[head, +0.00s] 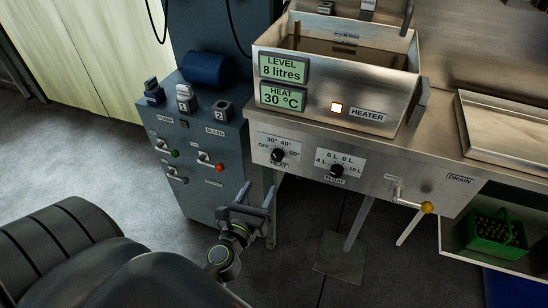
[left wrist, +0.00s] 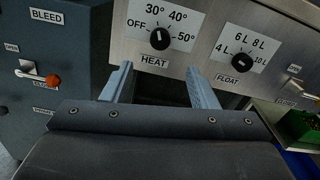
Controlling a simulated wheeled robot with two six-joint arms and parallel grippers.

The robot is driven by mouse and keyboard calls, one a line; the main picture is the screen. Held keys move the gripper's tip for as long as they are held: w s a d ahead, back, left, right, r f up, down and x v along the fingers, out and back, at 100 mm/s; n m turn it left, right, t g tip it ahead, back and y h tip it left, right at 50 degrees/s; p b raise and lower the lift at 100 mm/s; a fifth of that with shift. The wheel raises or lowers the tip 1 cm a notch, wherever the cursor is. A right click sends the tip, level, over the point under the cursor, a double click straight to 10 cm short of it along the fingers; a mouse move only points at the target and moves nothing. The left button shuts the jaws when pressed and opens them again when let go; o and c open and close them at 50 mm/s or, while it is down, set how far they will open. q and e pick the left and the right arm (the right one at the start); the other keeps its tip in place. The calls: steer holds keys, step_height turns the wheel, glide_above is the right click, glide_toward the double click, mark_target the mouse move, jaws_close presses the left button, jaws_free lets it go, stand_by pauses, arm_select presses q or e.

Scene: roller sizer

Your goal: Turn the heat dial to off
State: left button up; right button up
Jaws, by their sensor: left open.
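The heat dial (head: 277,155) is a round black knob on the front panel of the steel tank bench. In the left wrist view the heat dial (left wrist: 160,39) has a white mark pointing roughly up, near 30°; OFF is printed to its left. My left gripper (head: 256,196) is below and in front of the panel, apart from the dial. In the left wrist view its two fingers (left wrist: 160,72) are spread and empty, with the dial above the gap between them. My right gripper is not in view.
The float dial (head: 337,171) sits right of the heat dial. A lit heater lamp (head: 340,108) and displays reading 8 litres and 30 °C (head: 283,97) are above. A blue-grey cabinet (head: 200,185) with levers stands left. A yellow-knobbed drain lever (head: 427,207) protrudes at right.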

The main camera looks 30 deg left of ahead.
mark_target(276, 158)
arm_select(q)
steer(key=p+x, duration=0.1)
steer(key=x, duration=0.9)
steer(key=shift+w, duration=0.15)
steer(key=shift+w+a, duration=0.2)
steer(key=shift+w, duration=0.3)
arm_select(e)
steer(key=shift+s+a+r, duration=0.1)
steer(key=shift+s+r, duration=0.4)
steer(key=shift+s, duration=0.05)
arm_select(q)
steer(key=c, duration=1)
steer(key=shift+o, duration=0.2)
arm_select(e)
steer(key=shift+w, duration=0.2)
